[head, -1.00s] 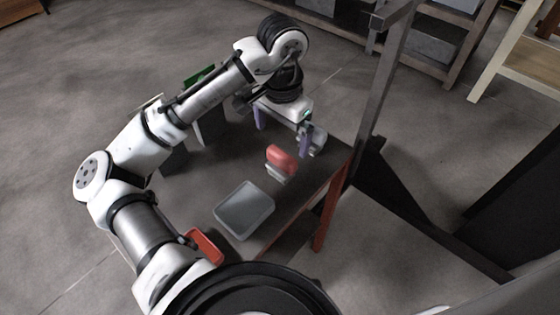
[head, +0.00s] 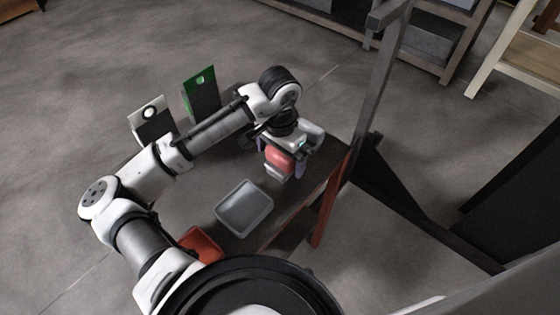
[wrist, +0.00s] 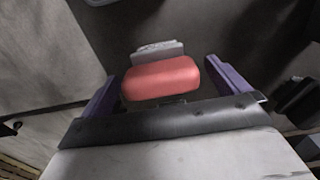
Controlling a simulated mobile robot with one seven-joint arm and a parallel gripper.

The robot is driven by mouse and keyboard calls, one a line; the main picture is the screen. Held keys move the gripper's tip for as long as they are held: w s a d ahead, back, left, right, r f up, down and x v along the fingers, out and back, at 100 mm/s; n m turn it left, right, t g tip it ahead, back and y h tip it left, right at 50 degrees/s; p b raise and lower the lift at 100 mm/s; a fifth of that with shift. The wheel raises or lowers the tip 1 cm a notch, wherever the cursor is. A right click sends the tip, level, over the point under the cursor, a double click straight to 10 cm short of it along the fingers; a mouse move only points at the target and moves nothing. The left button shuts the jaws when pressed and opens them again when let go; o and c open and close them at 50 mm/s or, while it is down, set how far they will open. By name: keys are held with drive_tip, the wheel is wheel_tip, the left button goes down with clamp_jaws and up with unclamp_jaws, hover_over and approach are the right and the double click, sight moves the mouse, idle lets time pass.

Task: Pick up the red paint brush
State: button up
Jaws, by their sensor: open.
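The red paint brush (head: 278,161), with a pale bristle end (head: 274,173), is at the right part of the dark table. In the wrist view its red body (wrist: 162,79) lies across the middle, with the pale end (wrist: 158,50) beyond it. My gripper (head: 281,156) is over the brush, with its purple fingers apart. In the wrist view the open gripper (wrist: 163,70) has one finger on each side of the red body, with small gaps visible. I cannot tell how far down the fingers reach.
A grey tray (head: 244,232) is on the table nearer my body, with a red tray (head: 200,243) partly behind my arm. Dark panels with a white top (head: 150,113) and a green top (head: 199,80) stand at the far left. A dark frame post (head: 376,95) rises at the table's right.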

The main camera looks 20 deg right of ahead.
drive_tip(key=c, duration=1.1)
drive_tip(key=shift+o, duration=0.2)
drive_tip(key=shift+r, duration=0.1)
wheel_tip(320, 180, up, 20)
drive_tip(key=b, duration=0.1)
drive_tip(key=shift+b, duration=0.3)
drive_tip(key=o, duration=0.4)
drive_tip(key=shift+c, duration=1.2)
